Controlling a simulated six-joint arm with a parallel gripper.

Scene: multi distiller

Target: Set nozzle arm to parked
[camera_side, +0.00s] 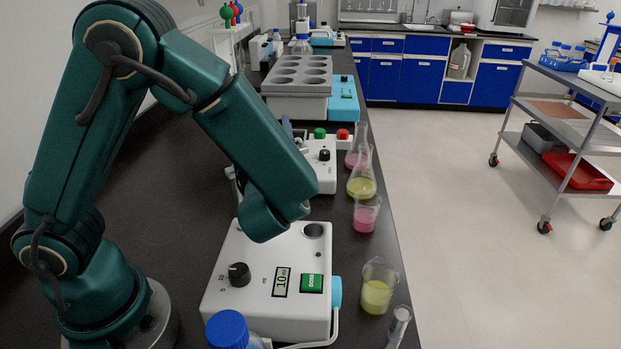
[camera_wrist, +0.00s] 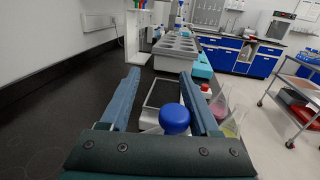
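My gripper (camera_wrist: 160,74) is open, with its two blue-grey fingers pointing forward. Between them in the wrist view is a round blue knob or cap (camera_wrist: 174,118); I cannot tell whether it touches a finger. A small white device with a black dial (camera_side: 324,155), a green button (camera_side: 320,133) and a red button (camera_side: 342,134) stands behind my forearm in the side view. A dark rectangular plate (camera_wrist: 162,93) shows between the fingers. I cannot clearly single out the nozzle arm; my forearm hides much of that area in the side view.
A white unit with a display (camera_side: 281,282) stands in front. Flasks and beakers, including a pink beaker (camera_side: 365,214) and a yellow beaker (camera_side: 377,287), line the right bench edge. A grey block with several wells (camera_side: 298,103) stands behind. The bench's left side is clear.

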